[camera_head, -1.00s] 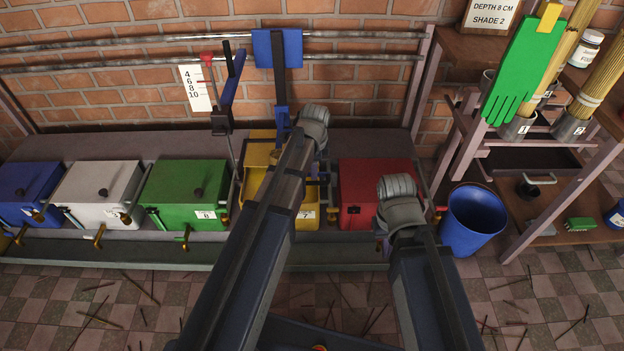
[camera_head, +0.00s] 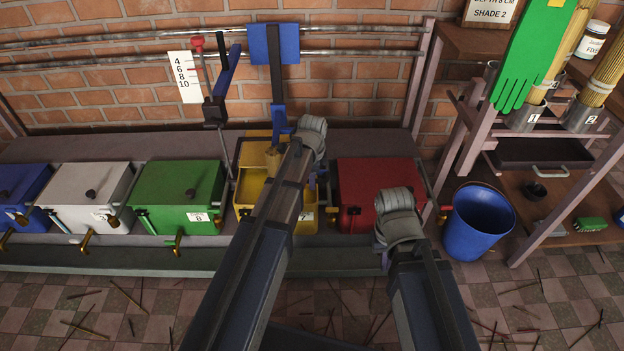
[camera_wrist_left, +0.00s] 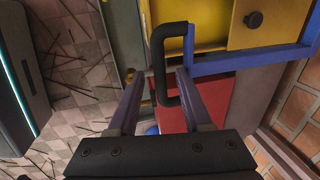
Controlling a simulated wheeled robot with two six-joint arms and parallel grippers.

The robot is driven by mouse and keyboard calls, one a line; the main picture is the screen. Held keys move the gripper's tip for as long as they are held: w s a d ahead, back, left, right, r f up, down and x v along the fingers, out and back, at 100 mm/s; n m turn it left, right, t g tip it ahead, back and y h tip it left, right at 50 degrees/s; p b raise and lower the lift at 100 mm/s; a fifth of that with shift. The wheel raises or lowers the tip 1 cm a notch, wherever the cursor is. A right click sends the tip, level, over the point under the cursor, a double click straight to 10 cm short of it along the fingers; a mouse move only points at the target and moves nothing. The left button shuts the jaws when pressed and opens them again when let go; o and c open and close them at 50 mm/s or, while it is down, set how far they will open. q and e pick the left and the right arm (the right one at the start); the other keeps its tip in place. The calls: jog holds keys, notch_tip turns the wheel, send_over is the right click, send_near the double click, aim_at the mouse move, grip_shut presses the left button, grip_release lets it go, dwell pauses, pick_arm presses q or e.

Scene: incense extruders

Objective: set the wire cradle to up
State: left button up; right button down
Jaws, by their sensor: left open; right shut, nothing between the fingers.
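In the left wrist view a black U-shaped handle (camera_wrist_left: 158,68) joins a blue bar frame (camera_wrist_left: 245,62) beside the yellow box (camera_wrist_left: 270,22); this may be the wire cradle, but I cannot tell for certain. My left gripper (camera_wrist_left: 165,77) is open, with the handle's grip between its fingertips; it does not look clamped. In the head view the yellow box (camera_head: 250,187) stands in the row, partly behind my left arm, which hides most of that gripper. My right gripper (camera_head: 384,262) is shut and empty, mostly hidden by its arm, in front of the red box.
The red box (camera_head: 372,178) stands right of the yellow one; green (camera_head: 165,180) and white (camera_head: 80,180) boxes stand left. A blue bucket (camera_head: 480,225) stands right.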

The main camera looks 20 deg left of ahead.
pick_arm(q)
jog(key=shift+c, duration=0.2)
grip_shut()
dwell(1.1)
